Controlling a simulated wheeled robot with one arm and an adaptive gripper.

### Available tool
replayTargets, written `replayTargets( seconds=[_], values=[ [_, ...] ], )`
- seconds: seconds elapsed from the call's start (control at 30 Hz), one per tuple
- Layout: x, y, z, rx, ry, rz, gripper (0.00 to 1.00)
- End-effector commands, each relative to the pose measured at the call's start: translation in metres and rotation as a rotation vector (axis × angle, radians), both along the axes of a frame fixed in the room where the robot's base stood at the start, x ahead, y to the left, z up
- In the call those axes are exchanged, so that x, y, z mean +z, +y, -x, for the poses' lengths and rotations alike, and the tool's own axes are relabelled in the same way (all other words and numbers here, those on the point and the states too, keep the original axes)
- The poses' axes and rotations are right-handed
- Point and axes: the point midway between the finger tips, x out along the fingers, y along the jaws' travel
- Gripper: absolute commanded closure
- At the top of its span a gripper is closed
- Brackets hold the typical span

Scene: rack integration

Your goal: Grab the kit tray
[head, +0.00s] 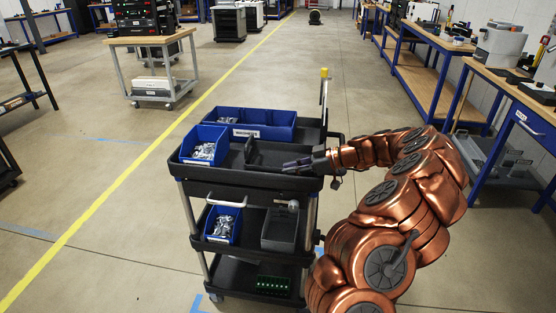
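A dark tray (263,154) lies on the top shelf of a black three-tier cart (188,174); it looks like the kit tray, but I cannot read a label on it. My gripper (288,166) is at the tray's near right side, with its dark fingers pointing left over or beside it. The fingers are small and dark against the tray. I cannot tell whether they are apart, shut, or touching it. My copper arm comes in from the right and hides part of the cart's right side.
Beside the tray stand a long blue bin (279,124) and a small blue bin (217,135) of silvery parts. The middle shelf holds another blue bin (231,238) and a grey bin (279,243). Workbenches (500,88) line the right. Floor left of the cart is clear.

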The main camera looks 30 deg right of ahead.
Motion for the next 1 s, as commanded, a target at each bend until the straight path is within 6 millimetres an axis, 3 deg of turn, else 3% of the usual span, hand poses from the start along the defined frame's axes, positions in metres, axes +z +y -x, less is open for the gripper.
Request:
replayTargets(
  seconds=[0.2, 0.8, 1.0],
  values=[
    [0.000, 0.000, 0.000, 0.001, 0.000, 0.000, 1.00],
    [0.001, 0.000, 0.000, 0.000, 0.000, 0.000, 1.00],
    [0.018, 0.000, 0.000, 0.001, -0.004, 0.003, 1.00]
  ],
)
